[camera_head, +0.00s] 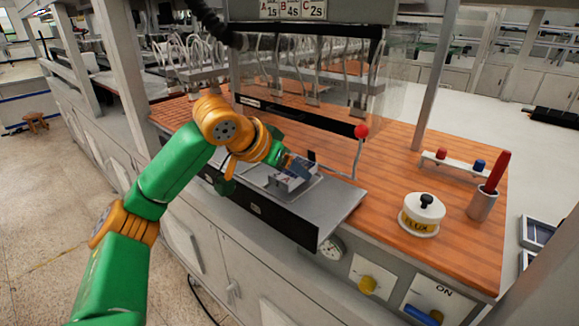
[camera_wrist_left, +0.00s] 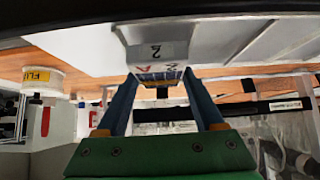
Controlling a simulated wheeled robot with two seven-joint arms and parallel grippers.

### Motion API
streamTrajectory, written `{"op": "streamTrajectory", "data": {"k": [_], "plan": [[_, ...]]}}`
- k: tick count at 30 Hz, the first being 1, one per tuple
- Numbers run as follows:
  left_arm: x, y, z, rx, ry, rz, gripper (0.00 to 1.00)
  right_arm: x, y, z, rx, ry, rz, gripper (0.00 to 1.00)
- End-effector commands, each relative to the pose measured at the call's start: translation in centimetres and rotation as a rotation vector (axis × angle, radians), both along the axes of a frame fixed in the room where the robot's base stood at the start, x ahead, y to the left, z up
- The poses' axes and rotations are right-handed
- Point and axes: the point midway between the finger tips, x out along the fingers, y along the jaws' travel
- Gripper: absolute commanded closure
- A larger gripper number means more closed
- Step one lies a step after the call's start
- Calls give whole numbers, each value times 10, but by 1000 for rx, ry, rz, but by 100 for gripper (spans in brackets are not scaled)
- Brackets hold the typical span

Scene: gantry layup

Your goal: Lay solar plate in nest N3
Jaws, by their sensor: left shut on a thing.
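My left gripper (camera_head: 293,166) reaches over the grey metal tray (camera_head: 335,200) at the bench's front edge, beside a small pale block marked A (camera_head: 286,183). In the left wrist view the two blue-grey fingers (camera_wrist_left: 160,85) are shut on a small dark blue gridded piece, the solar plate (camera_wrist_left: 160,76). The pale block, marked A and 2 (camera_wrist_left: 152,50), is right beyond the plate; whether they touch cannot be told. In the head view the plate is hard to tell from the fingers. No nest marked N3 can be read. My right gripper is not in view.
A lever with a red ball (camera_head: 361,131) stands right of the gripper, near a clear-sided machine (camera_head: 310,70). A white FLUX pot (camera_head: 422,214), a cup with a red tool (camera_head: 483,204) and a knob rack (camera_head: 455,163) stand further right. Wooden bench top between them is free.

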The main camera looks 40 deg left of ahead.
Motion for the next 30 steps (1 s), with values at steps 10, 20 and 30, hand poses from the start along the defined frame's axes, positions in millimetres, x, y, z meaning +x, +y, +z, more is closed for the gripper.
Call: {"op": "streamTrajectory", "data": {"k": [10,20,30], "plan": [[0,0,1,-1,-2,-1,100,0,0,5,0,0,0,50],[0,0,-3,0,-1,0,100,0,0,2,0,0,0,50],[0,0,-12,0,-1,0,100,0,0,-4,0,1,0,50]]}}
